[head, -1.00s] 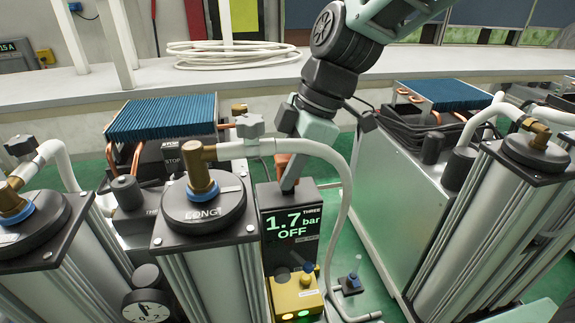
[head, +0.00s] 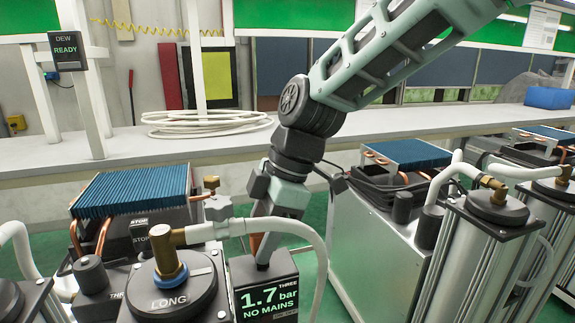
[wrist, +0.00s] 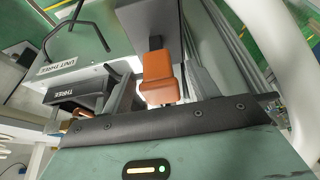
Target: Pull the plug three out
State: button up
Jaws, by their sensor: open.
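The orange plug (wrist: 158,80) shows in the wrist view between the fingers of my gripper, against a dark grey block. The display box of unit three (head: 266,293) is just below my fingers and reads 1.7 bar, NO MAINS. A "UNIT THREE" label (wrist: 70,65) shows in the wrist view.
A column marked LONG (head: 172,297) with a white hose (head: 285,228) stands close by my gripper. A blue-finned cooler (head: 132,190) is to the left, and a silver cabinet (head: 375,245) to the right. A white bench (head: 180,152) runs behind, with a coiled hose (head: 205,124) on it.

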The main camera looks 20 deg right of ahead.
jog(key=b+v, duration=0.4)
jog(key=v, duration=1.2)
jog(key=shift+r, duration=0.4)
jog(key=w+d+f+m+t+h, duration=0.1)
jog(key=d+f+m, duration=0.3)
jog(key=f, duration=0.3)
jog(key=w+d+f+m+h, duration=0.1)
jog(key=d+f+m, duration=0.35)
jog(key=f, duration=0.35)
jog(key=s+d+f+m+t+h, duration=0.1)
jog(key=s+d+f+m, duration=0.3)
jog(key=f, duration=0.3)
jog(key=s+d+f+m+t+h, duration=0.1)
jog(key=s+d+f+m+h, duration=0.15)
jog(key=d+f+m, duration=0.3)
jog(key=s+a+f+n+g+b, duration=0.1)
jog(key=s+a+f+n+b, duration=0.2)
jog(key=s+a, duration=0.3)
jog(key=s+a+f+n+g+y+b, duration=0.1)
jog(key=s+a+f+n+b, duration=0.3)
jog(key=a, duration=0.9)
jog(key=s+g+b, duration=0.1)
jog(key=s, duration=0.2)
jog(key=shift+s+n, duration=0.25)
jog(key=shift+n, duration=0.15)
jog(key=shift+a+y, duration=0.1)
jog(key=shift+y, duration=0.15)
